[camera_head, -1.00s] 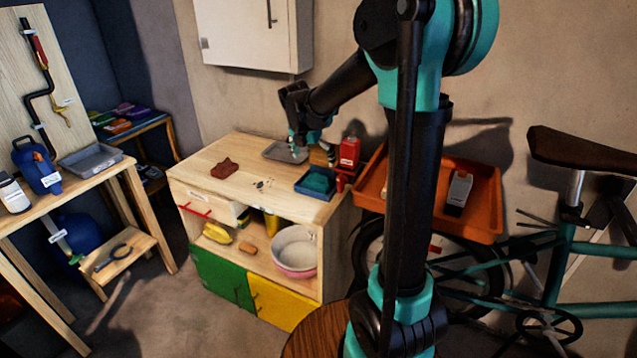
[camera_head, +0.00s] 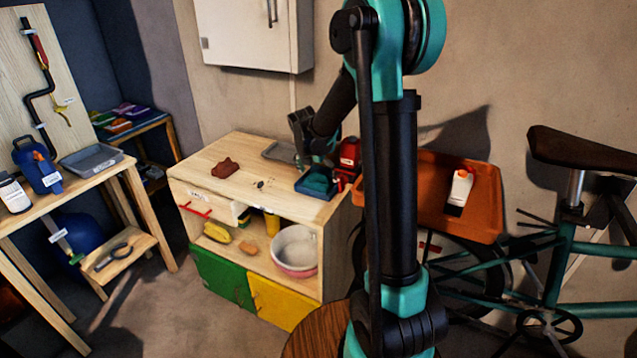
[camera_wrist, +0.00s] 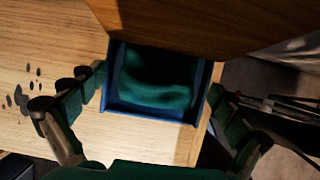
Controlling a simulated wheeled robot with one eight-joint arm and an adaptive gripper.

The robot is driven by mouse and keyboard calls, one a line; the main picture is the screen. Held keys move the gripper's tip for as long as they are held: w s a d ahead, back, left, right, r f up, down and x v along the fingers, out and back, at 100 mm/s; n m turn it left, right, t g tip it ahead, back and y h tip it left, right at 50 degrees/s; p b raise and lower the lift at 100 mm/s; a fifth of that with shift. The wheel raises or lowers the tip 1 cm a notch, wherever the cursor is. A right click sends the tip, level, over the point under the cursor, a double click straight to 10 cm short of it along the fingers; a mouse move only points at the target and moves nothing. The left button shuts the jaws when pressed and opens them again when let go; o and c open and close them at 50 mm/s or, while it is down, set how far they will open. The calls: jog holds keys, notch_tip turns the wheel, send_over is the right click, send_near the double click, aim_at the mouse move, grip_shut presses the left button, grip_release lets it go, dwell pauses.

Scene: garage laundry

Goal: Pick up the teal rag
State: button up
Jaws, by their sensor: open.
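The teal rag (camera_head: 317,182) lies bunched inside a small blue tray (camera_head: 318,195) at the right end of the wooden cabinet top. In the wrist view the rag (camera_wrist: 155,82) fills much of the blue tray (camera_wrist: 150,111), and its upper part lies in shade. My gripper (camera_head: 325,160) is just above and behind the tray in the head view. In the wrist view my gripper (camera_wrist: 155,90) is open and empty, with one finger on each side of the tray. I cannot tell the exact height of the fingertips above the rag.
A dark red rag (camera_head: 225,168) lies on the left of the cabinet top (camera_head: 215,183). A grey tray (camera_head: 280,152) is behind. A red container (camera_head: 348,153) stands close to the right of my gripper. An orange tray (camera_head: 480,222) with a white bottle (camera_head: 460,187) is further right.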

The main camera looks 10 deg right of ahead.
aim_at(317, 180)
jog(key=shift+c, duration=0.6)
jog(key=c, duration=1.2)
jog(key=shift+o, duration=0.2)
jog(key=shift+s+a+r, duration=0.25)
jog(key=shift+s+r, duration=0.05)
jog(key=shift+r, duration=0.1)
notch_tip(317, 180, up, 6)
jog(key=shift+r, duration=0.1)
jog(key=s+a, duration=1.1)
jog(key=s, duration=0.4)
jog(key=shift+s+a, duration=0.15)
jog(key=shift+s, duration=0.15)
